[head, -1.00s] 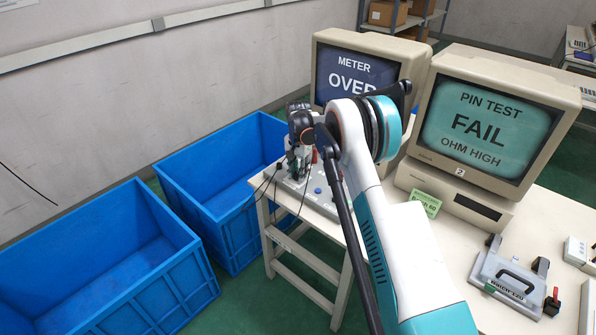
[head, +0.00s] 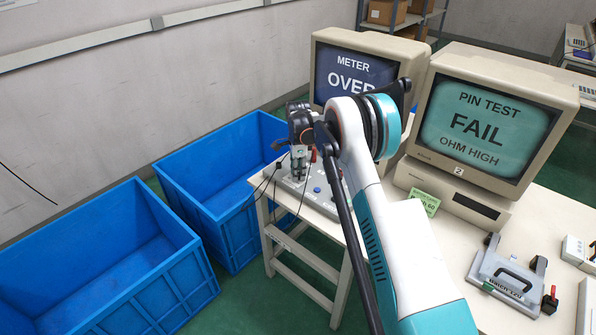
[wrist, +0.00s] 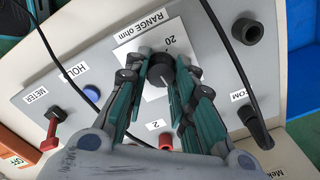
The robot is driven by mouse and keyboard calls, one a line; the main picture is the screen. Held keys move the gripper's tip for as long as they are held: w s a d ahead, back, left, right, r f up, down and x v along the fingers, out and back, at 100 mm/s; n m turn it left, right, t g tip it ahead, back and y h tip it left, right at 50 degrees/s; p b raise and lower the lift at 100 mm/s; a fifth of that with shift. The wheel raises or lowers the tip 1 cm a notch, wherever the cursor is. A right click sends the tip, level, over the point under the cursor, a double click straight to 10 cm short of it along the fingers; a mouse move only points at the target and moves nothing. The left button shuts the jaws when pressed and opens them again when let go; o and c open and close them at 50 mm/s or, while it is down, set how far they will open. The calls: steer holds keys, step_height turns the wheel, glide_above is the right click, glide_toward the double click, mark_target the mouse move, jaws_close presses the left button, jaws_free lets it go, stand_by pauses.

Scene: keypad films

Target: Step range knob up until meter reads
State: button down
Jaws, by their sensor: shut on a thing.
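The range knob (wrist: 161,70) is black and round with a pale pointer line, on a white plate labelled "RANGE ohm" with the marks 20 and 2 readable. My gripper (wrist: 161,76) is shut on the knob, with a finger on either side of it. In the head view my gripper (head: 299,160) is over the grey meter panel (head: 318,190), and the knob is hidden there. The meter screen (head: 350,78) reads "METER OVER", its last letter partly covered by my arm.
The panel also carries a blue HOLD button (wrist: 91,93), a red METER switch (wrist: 53,122) and black and red sockets. Thin black cables cross it. A second monitor (head: 485,125) reads "PIN TEST FAIL OHM HIGH". Blue bins (head: 100,262) stand left of the table.

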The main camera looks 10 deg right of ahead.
steer(key=shift+m, duration=0.5)
steer(key=c, duration=1.3)
jaws_free()
steer(key=shift+c, duration=0.2)
step_height(320, 180, up, 12)
